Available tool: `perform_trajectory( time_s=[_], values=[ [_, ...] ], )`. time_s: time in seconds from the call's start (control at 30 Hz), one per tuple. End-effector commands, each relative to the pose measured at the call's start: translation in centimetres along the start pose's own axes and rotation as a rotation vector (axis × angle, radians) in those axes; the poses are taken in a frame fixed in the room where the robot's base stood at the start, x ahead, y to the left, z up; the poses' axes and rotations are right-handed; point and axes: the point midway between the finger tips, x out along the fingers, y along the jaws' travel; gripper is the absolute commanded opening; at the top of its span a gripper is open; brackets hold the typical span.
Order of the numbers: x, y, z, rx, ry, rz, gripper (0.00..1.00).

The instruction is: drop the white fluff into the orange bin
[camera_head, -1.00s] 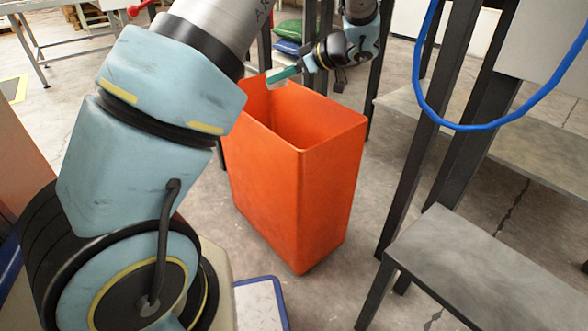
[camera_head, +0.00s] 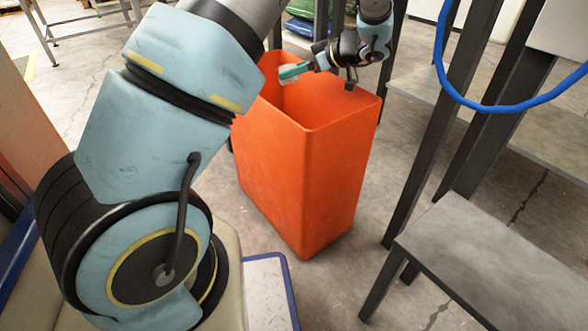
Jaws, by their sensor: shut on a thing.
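The orange bin (camera_head: 305,165) stands upright on the floor in the middle of the head view, with its open top facing up. My gripper (camera_head: 290,74), with teal fingers, is above the far left part of the bin's opening. It is shut on a small pale bit, the white fluff (camera_head: 288,82), which shows only slightly under the fingers. The bin's floor and anything lying in it are hidden by its walls.
A dark-legged grey bench (camera_head: 490,265) stands at the right, with dark posts and a blue hose (camera_head: 470,98) above it. Green and blue sacks (camera_head: 302,20) lie behind the bin. Bare floor surrounds the bin's front.

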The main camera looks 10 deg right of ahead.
Motion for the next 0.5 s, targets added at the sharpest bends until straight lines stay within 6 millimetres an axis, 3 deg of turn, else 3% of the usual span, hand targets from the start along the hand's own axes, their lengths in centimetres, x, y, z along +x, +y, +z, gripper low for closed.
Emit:
perform_trajectory(
  time_s=[0.13, 0.17, 0.43, 0.5],
  values=[
    [-0.02, 0.00, -0.05, 0.000, 0.000, 0.000, 0.09],
    [-0.02, 0.00, -0.05, 0.000, 0.000, 0.000, 0.64],
    [-0.02, 0.00, -0.07, 0.000, 0.000, 0.000, 0.94],
    [-0.02, 0.00, -0.07, 0.000, 0.000, 0.000, 0.96]
  ],
)
